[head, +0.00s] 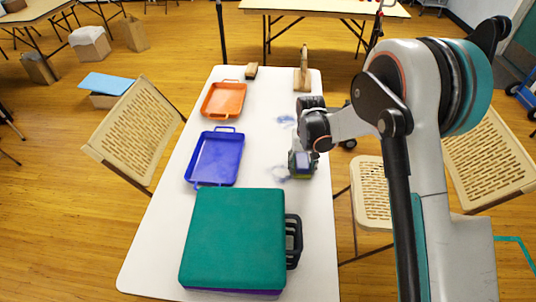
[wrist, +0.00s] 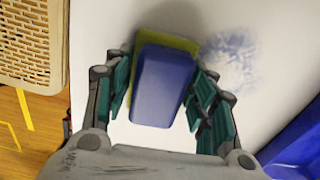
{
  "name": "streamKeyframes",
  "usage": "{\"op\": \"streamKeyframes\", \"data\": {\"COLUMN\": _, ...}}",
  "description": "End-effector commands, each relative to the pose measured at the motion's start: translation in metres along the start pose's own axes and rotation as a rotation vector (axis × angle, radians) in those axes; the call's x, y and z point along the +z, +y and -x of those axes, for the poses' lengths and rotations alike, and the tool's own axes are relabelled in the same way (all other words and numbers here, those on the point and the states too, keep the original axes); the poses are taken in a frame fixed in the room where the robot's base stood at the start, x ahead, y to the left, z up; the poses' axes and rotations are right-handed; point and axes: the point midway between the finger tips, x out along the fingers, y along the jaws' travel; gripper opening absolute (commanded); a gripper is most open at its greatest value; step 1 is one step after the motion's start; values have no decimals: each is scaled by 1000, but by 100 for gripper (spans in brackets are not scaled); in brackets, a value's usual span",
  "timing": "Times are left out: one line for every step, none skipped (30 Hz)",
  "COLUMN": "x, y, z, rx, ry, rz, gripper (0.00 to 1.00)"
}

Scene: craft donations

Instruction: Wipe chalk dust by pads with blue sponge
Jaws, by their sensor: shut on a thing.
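The blue sponge (wrist: 163,86) is between the fingers of my gripper (wrist: 160,105) in the wrist view, with a yellow-green layer under or behind it. My gripper is shut on it; in the head view the gripper (head: 302,165) is low over the table's right side. I cannot tell whether the sponge touches the table. A bluish chalk dust smudge (head: 278,173) lies just left of the gripper; it also shows right of the sponge in the wrist view (wrist: 232,60). A second smudge (head: 286,119) lies farther back. A large teal pad (head: 235,235) rests on a purple one at the near end.
The white table (head: 150,262) also holds a blue tray (head: 214,180), an orange tray (head: 224,114), a wooden brush-like block (head: 251,71), a wooden upright item (head: 302,80) and black handled items (head: 293,240) beside the pads. Tan chairs (head: 135,130) stand along both sides.

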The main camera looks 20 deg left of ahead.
Motion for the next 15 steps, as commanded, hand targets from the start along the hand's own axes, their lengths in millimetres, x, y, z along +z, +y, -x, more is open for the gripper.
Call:
{"op": "streamKeyframes", "data": {"x": 0, "y": 3, "z": 1, "rx": 0, "ry": 0, "rz": -1, "gripper": 21}}
{"op": "streamKeyframes", "data": {"x": 0, "y": 4, "z": 0, "rx": 0, "ry": 0, "rz": -1, "gripper": 21}}
{"op": "streamKeyframes", "data": {"x": 0, "y": 5, "z": 3, "rx": 0, "ry": 0, "rz": -1, "gripper": 21}}
{"op": "streamKeyframes", "data": {"x": -1, "y": 6, "z": 6, "rx": 0, "ry": 0, "rz": -1, "gripper": 21}}
{"op": "streamKeyframes", "data": {"x": -1, "y": 6, "z": 12, "rx": 0, "ry": 0, "rz": -1, "gripper": 21}}
{"op": "streamKeyframes", "data": {"x": 0, "y": 8, "z": 23, "rx": 0, "ry": 0, "rz": -2, "gripper": 21}}
{"op": "streamKeyframes", "data": {"x": 0, "y": 8, "z": 28, "rx": 0, "ry": 0, "rz": -2, "gripper": 21}}
{"op": "streamKeyframes", "data": {"x": -1, "y": 9, "z": 29, "rx": 0, "ry": 0, "rz": -2, "gripper": 21}}
{"op": "streamKeyframes", "data": {"x": -1, "y": 10, "z": 32, "rx": 0, "ry": 0, "rz": -3, "gripper": 21}}
{"op": "streamKeyframes", "data": {"x": -1, "y": 10, "z": 35, "rx": 0, "ry": 0, "rz": -3, "gripper": 21}}
{"op": "streamKeyframes", "data": {"x": -1, "y": 11, "z": 38, "rx": 0, "ry": 0, "rz": -4, "gripper": 21}}
{"op": "streamKeyframes", "data": {"x": -1, "y": 12, "z": 42, "rx": 0, "ry": 0, "rz": -4, "gripper": 21}}
{"op": "streamKeyframes", "data": {"x": -2, "y": 13, "z": 44, "rx": 0, "ry": 0, "rz": -4, "gripper": 21}}
{"op": "streamKeyframes", "data": {"x": -2, "y": 14, "z": 47, "rx": 0, "ry": 0, "rz": -4, "gripper": 21}}
{"op": "streamKeyframes", "data": {"x": -2, "y": 14, "z": 50, "rx": 0, "ry": 0, "rz": -5, "gripper": 21}}
